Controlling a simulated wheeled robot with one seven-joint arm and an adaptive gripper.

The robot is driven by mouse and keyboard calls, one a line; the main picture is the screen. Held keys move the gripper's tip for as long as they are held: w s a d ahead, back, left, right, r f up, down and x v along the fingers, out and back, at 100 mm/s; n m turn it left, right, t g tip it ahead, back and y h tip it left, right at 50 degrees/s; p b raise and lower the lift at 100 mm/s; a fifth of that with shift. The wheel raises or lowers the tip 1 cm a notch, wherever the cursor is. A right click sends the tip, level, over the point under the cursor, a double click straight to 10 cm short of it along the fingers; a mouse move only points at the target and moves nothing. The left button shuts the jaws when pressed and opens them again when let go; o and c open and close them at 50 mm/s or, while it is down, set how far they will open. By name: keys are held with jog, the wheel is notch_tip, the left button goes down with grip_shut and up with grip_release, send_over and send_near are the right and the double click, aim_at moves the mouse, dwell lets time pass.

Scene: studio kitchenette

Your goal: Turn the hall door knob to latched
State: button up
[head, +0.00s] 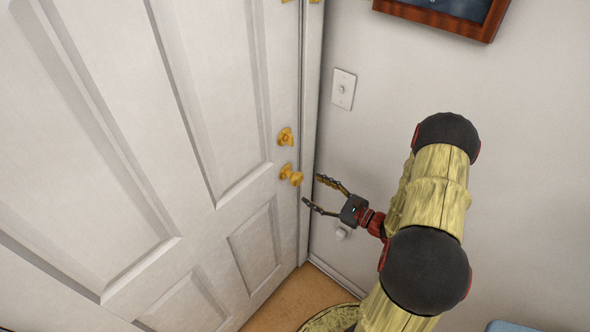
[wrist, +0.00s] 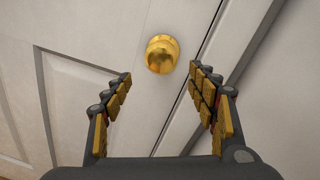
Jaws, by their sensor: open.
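The hall door (head: 130,120) is white and panelled and appears closed against its frame. Its brass knob (head: 291,175) sits near the right edge of the door, below a smaller brass lock piece (head: 286,137). In the wrist view the round knob (wrist: 162,54) lies ahead of the fingertips, roughly between them. My gripper (head: 312,192) is open and empty, a short way right of the knob and apart from it. In the wrist view its two fingers (wrist: 160,82) are spread wide. The latch itself is hidden.
A light switch (head: 343,89) is on the wall right of the door frame. A framed picture (head: 480,30) hangs at the top right. Tan floor (head: 290,300) shows below, and a light blue object (head: 510,326) at the bottom right edge.

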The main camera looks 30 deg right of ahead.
aim_at(301, 181)
jog(key=shift+w+a+r, duration=0.15)
jog(key=shift+a+r, duration=0.05)
jog(key=shift+r, duration=0.25)
jog(key=shift+b+x, duration=0.55)
jog(key=shift+x, duration=3.05)
jog(key=shift+c, duration=1)
jog(key=c, duration=1)
